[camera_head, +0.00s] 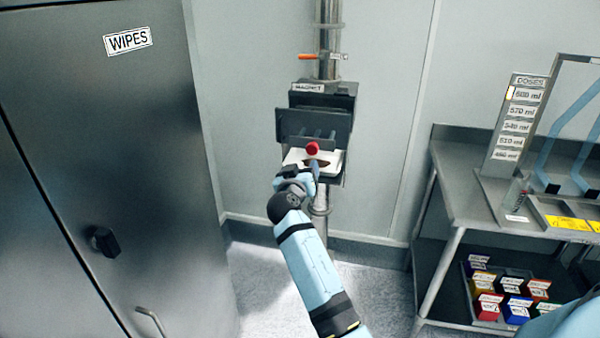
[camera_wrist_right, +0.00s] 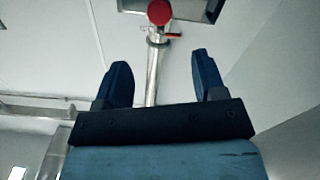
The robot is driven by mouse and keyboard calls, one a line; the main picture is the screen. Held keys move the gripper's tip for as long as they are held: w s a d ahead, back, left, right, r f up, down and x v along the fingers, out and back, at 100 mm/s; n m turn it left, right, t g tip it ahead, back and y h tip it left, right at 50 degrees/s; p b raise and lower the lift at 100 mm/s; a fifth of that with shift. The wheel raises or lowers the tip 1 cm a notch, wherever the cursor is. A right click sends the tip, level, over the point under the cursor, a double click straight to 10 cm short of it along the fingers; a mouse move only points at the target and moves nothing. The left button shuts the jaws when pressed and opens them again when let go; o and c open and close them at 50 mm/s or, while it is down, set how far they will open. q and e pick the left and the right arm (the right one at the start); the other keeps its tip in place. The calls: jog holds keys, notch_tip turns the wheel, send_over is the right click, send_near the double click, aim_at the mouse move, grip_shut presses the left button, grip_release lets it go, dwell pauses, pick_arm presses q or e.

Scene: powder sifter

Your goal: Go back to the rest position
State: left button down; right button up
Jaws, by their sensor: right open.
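My right gripper (camera_head: 300,178) is in front of the magnet unit (camera_head: 316,105) on the vertical pipe, just below a red knob (camera_head: 312,148). In the right wrist view its two dark blue fingers (camera_wrist_right: 162,82) stand apart with nothing between them. The red knob also shows there (camera_wrist_right: 159,12), above and beyond the fingertips, and I see a gap between it and them. A white sheet or plate with a dark patch (camera_head: 328,160) lies behind my gripper at the unit's base, partly hidden by it. My left gripper is not in view.
A dark cabinet labelled WIPES (camera_head: 110,150) stands close on the left. A steel bench (camera_head: 455,190) with a DOSES board (camera_head: 518,120) is on the right. Several coloured boxes (camera_head: 515,308) sit on its lower shelf. An orange-handled valve (camera_head: 322,57) is on the pipe above.

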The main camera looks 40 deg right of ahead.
jog(key=shift+s+a, duration=0.1)
jog(key=shift+s, duration=0.05)
dwell(0.4)
jog(key=s+a+f+n+t+y, duration=0.1)
jog(key=s+a+f+n+y, duration=0.15)
jog(key=f, duration=0.45)
jog(key=s+a+f+n+y, duration=0.2)
jog(key=s+a+f+y, duration=0.2)
jog(key=f, duration=0.3)
jog(key=s+a+f+n+g+y, duration=0.15)
jog(key=s+a+f+y, duration=0.25)
jog(key=s+a+f, duration=0.45)
jog(key=s+a+f+n+y, duration=0.2)
jog(key=s+a+f+y, duration=0.3)
jog(key=s, duration=0.6)
jog(key=s+a+f+g+y, duration=0.15)
jog(key=s+a, duration=0.25)
jog(key=s, duration=0.5)
notch_tip(320, 180, up, 11)
jog(key=n+t+p, duration=0.1)
jog(key=p, duration=1.1)
jog(key=shift+d+p, duration=0.35)
jog(key=shift+d, duration=0.1)
